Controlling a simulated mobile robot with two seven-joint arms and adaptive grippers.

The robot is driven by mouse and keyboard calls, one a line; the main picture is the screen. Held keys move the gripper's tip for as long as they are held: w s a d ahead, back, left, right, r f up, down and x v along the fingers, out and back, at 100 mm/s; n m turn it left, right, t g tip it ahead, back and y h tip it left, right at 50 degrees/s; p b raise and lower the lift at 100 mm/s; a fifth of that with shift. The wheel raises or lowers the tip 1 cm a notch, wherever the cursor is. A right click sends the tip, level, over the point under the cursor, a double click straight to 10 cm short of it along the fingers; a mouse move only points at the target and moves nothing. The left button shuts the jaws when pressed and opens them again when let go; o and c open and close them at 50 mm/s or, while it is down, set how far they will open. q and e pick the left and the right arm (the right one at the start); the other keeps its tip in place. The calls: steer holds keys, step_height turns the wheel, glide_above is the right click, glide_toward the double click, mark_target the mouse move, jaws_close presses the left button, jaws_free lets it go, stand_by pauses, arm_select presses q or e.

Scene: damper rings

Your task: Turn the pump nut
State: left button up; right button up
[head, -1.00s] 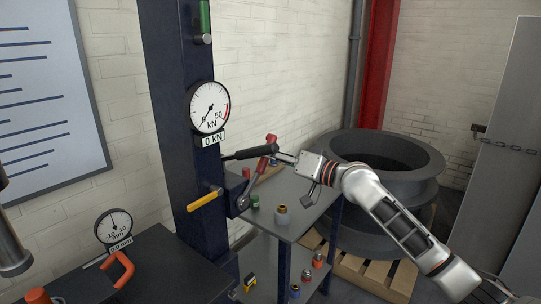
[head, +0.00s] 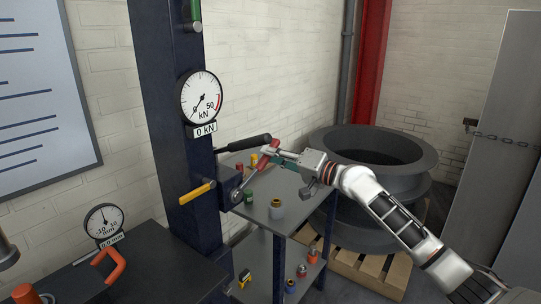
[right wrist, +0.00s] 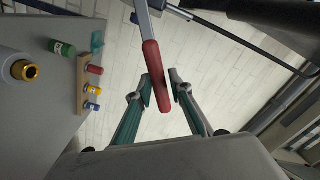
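A wrench with a red handle (head: 265,160) slants up and right from the pump block (head: 230,190) on the dark blue press column. Its lower end sits at the block; the nut itself is too small to make out. My right gripper (head: 277,154) is at the upper end of the red handle, its arm coming in from the right. In the right wrist view the red handle (right wrist: 153,75) lies between the two fingers of the gripper (right wrist: 163,85), close to the left finger, with a gap at the right finger. My left gripper is not in view.
A black pump lever (head: 245,143) runs just behind the wrench. A yellow handle (head: 197,192) sticks out of the column. Below is a grey shelf cart (head: 290,215) with small bottles. The gauge (head: 201,97) reads about zero. Large grey rings (head: 390,145) stand behind on a pallet.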

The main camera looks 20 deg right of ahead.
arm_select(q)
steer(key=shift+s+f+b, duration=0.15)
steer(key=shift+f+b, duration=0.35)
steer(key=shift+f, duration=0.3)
arm_select(e)
steer(key=shift+w+d+f+m, duration=0.25)
steer(key=shift+d+f+m, duration=0.05)
steer(key=shift+f+m, duration=0.35)
steer(key=shift+w+d+f+m, duration=0.2)
steer(key=shift+d+f+m, duration=0.1)
steer(key=shift+f+m, duration=0.35)
steer(key=shift+f, duration=0.15)
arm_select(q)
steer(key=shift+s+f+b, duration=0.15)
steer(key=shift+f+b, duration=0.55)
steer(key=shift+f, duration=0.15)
arm_select(e)
steer(key=f+m, duration=0.2)
steer(key=f, duration=0.1)
steer(key=f+m, duration=0.1)
steer(key=f, duration=0.1)
steer(key=shift+w+d, duration=0.25)
steer(key=shift+d, duration=0.15)
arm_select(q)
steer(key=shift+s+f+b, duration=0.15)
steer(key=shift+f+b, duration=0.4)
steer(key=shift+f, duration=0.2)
arm_select(e)
steer(key=shift+w+f+m, duration=0.15)
steer(key=shift+f+m, duration=0.15)
